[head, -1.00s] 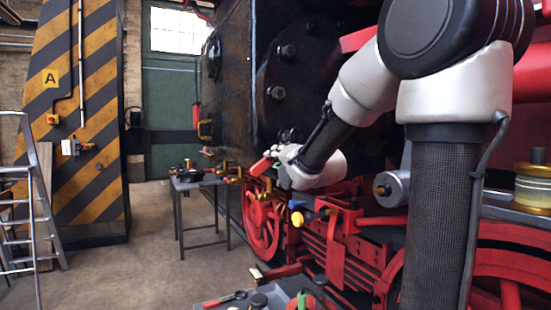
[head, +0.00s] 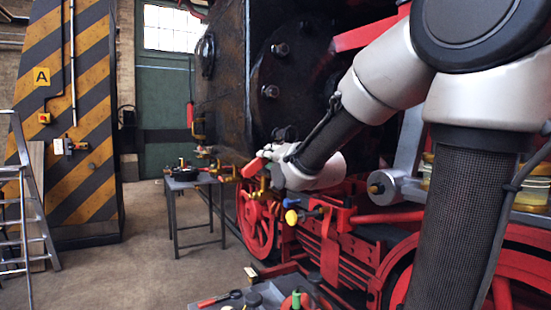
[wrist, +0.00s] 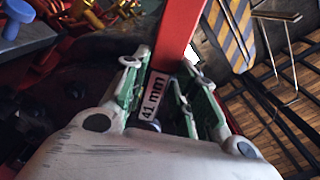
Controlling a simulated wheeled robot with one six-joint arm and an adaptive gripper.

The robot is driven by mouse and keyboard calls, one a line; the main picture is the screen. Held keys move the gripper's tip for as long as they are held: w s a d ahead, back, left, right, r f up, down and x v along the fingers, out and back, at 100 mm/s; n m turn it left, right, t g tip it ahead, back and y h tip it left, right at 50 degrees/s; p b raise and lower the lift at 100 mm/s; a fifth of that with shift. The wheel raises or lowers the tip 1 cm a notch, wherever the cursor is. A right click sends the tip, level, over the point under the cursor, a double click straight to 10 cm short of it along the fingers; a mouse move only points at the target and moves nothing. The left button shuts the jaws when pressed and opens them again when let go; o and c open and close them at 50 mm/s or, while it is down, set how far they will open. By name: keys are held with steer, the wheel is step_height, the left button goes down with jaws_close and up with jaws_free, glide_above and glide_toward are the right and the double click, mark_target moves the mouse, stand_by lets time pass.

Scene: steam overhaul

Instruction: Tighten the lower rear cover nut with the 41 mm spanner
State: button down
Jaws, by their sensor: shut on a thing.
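My gripper (head: 274,156) is shut on the red spanner, below and beside the dark round cover (head: 305,75) on the locomotive. In the wrist view the spanner (wrist: 181,30) lies between the green-padded fingers (wrist: 163,85), with a "41 mm" label near its held end. Its far end runs out of the top of that picture. In the head view its red handle (head: 252,167) shows just left of the gripper. Cover nuts show at the top (head: 280,50), the middle (head: 270,91) and low down (head: 285,133), the lowest close above my gripper. I cannot tell whether the spanner touches any nut.
A small grey table (head: 190,182) with dark items stands left of the locomotive. A tool tray (head: 225,303) is at the bottom edge. Red wheels and rods (head: 345,240) lie below the arm.

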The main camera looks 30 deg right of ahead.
steer(key=a, duration=1.1)
steer(key=shift+s+a, duration=0.2)
steer(key=shift+a, duration=0.2)
